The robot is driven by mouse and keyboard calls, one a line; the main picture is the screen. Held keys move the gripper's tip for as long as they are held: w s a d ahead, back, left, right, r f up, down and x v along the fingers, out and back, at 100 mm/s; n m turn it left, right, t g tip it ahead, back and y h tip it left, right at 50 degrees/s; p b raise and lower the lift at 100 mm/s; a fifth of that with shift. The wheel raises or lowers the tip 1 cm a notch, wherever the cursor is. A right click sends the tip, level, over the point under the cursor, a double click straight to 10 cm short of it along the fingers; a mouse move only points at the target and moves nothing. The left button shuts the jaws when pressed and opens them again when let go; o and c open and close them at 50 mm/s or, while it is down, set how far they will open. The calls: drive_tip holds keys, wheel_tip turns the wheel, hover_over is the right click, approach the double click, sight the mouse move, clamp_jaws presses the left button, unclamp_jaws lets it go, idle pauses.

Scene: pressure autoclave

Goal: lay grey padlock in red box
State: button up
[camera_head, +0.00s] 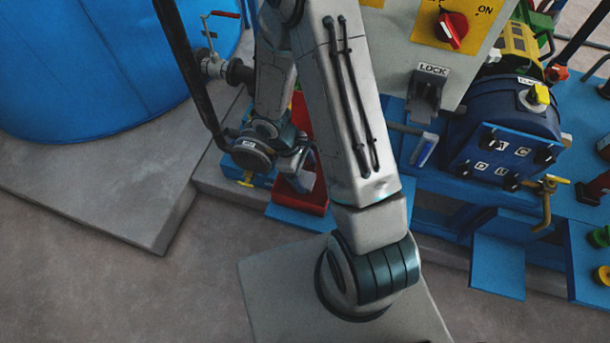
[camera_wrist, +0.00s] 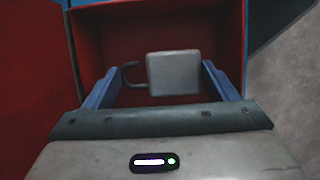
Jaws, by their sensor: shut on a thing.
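The grey padlock (camera_wrist: 173,73) has a square body and a dark curved shackle on its left. In the wrist view it lies between the two blue fingers of my gripper (camera_wrist: 165,85), which is shut on it. The red box (camera_wrist: 247,40) is open towards the wrist camera, and its red walls surround the padlock in that view. I cannot tell whether the padlock touches the bottom.
A blue tank (camera_head: 90,60) stands at the left. A black pipe with a red-handled valve (camera_head: 212,65) is close to my arm. A blue motor-like unit (camera_head: 505,125) and a panel with a LOCK tag (camera_head: 428,85) are at the right. The grey floor (camera_head: 110,290) in front is clear.

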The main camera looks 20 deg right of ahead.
drive_tip(key=shift+f, duration=1.35)
drive_tip(key=shift+f+b, duration=0.1)
drive_tip(key=shift+b, duration=0.2)
drive_tip(key=o, duration=1)
drive_tip(key=p+v, duration=0.2)
drive_tip(key=v, duration=1)
